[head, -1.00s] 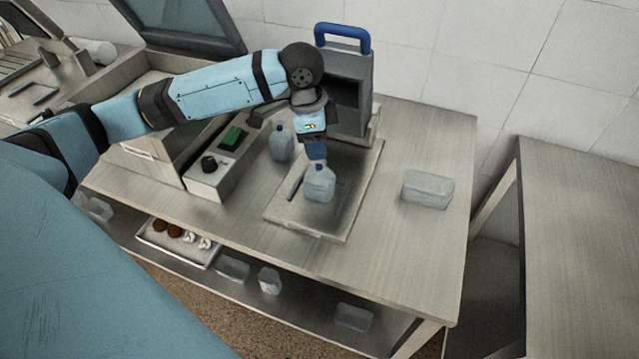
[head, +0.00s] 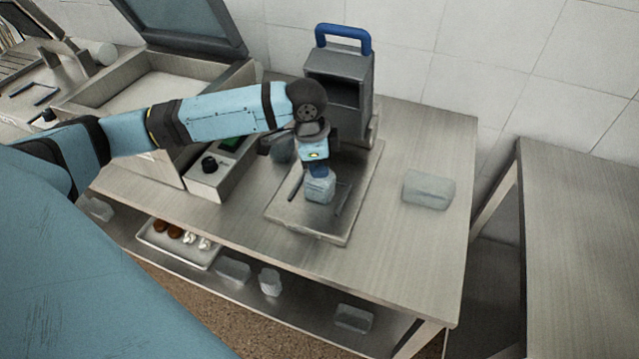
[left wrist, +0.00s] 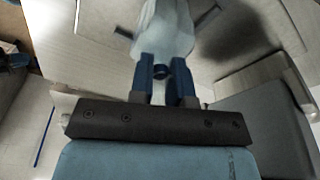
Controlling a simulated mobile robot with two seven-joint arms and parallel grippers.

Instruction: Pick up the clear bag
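A clear bag (head: 319,189) stands on the grey metal plate (head: 318,226) on the table, below my left gripper (head: 318,170). In the left wrist view, the pale bag (left wrist: 168,28) lies at the blue fingertips of my left gripper (left wrist: 162,68). The fingers are close together with a small gap; whether they grip the bag's top is unclear. A third clear bag (head: 428,190) lies near the table's right end. My right gripper is not in view.
A dark machine with a blue handle (head: 343,38) stands behind the plate. A control box (head: 207,180) is to its left. A tray (head: 178,243) and several clear packs lie on the lower shelf. The table between plate and right bag is clear.

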